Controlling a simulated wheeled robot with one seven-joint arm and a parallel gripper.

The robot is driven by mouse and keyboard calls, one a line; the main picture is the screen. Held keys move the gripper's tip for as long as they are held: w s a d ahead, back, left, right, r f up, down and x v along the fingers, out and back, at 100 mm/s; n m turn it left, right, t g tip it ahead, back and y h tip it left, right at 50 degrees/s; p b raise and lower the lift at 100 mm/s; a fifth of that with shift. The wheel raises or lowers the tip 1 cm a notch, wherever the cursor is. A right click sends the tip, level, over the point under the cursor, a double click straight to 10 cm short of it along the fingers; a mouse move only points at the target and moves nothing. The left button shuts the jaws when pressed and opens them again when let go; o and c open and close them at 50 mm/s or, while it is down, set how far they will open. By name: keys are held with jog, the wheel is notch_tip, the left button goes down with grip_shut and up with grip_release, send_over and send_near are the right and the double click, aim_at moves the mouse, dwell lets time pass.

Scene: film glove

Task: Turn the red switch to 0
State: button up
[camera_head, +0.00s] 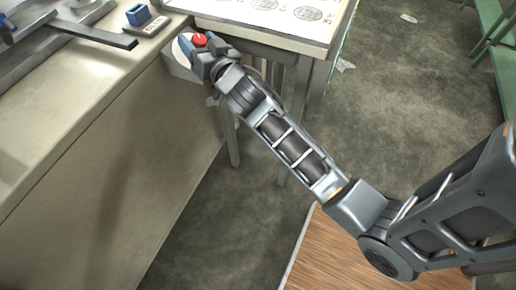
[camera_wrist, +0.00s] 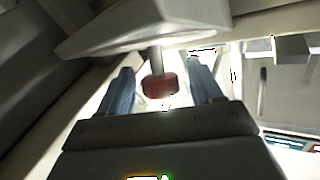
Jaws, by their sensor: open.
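The red switch (camera_head: 199,40) is a small red knob at the corner of the workbench, at the upper left of the head view. In the wrist view the red switch (camera_wrist: 159,86) is a rounded knob on a short grey shaft under a pale panel (camera_wrist: 150,25). My gripper (camera_head: 200,54) is right at the switch in the head view. In the wrist view my gripper (camera_wrist: 158,82) is open, with one blue-grey finger on each side of the knob and a visible gap on both sides. I cannot read any switch markings.
The long pale workbench (camera_head: 75,110) fills the left. A blue block on a small base (camera_head: 140,16) and dark metal bars (camera_head: 90,35) lie on it. A table with printed sheets (camera_head: 275,22) stands beyond my gripper. Green shelving (camera_head: 495,45) is at the far right.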

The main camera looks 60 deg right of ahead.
jog(key=shift+f+m+g+h+b, duration=0.3)
jog(key=shift+m+h+b, duration=0.15)
jog(key=shift+b, duration=0.55)
